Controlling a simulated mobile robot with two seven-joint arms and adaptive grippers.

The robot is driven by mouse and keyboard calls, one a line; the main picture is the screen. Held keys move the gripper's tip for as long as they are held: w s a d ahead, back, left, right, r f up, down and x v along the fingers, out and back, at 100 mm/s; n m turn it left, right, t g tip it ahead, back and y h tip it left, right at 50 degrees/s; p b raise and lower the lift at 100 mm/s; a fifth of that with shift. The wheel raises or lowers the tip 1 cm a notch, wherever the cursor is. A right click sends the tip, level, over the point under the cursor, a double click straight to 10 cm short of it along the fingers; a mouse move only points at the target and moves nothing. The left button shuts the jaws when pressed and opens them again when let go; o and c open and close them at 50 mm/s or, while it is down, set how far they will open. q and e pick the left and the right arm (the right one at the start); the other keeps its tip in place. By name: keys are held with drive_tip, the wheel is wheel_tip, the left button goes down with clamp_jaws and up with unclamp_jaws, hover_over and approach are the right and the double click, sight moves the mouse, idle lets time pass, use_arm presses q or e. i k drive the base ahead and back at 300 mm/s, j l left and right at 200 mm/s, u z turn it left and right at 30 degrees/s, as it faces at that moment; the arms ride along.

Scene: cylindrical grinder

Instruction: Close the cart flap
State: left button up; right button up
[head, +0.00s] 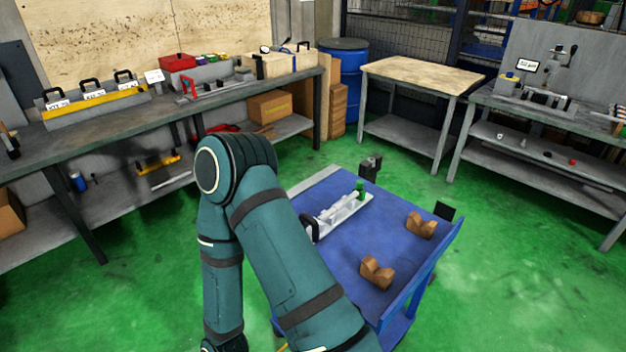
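The blue cart (335,262) stands at the lower middle, partly hidden behind my teal arm. A raised blue panel (425,285) runs along its right side. A grey strip (313,181) lies along its far left edge. I cannot tell for certain which of these is the flap. Small black parts stand at the cart's far edge (370,167) and right corner (445,211). My arm bends over the cart's left side, and its forearm points down out of the picture. Neither gripper shows.
On the cart lie a pale fixture (345,213) with a black handle and a green end, and two brown V-shaped blocks (420,225) (377,272). A long workbench (200,108), a wood-topped table (420,75), another bench (545,112) and a blue barrel (345,70) stand behind. Green floor is clear at right.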

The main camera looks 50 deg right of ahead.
sight(293, 193)
drive_tip(key=i+j+z, duration=0.1)
drive_tip(key=i+z, duration=0.2)
drive_tip(key=i, duration=1.15)
drive_tip(key=i+z, duration=0.75)
drive_tip(key=i+j+z, duration=0.2)
drive_tip(key=z, duration=0.15)
drive_tip(key=i+z, duration=0.3)
drive_tip(key=z, duration=0.15)
drive_tip(key=i+j+z, duration=0.15)
drive_tip(key=i+z, duration=0.2)
drive_tip(key=z, duration=0.15)
drive_tip(key=i+j+z, duration=0.25)
drive_tip(key=z, duration=0.2)
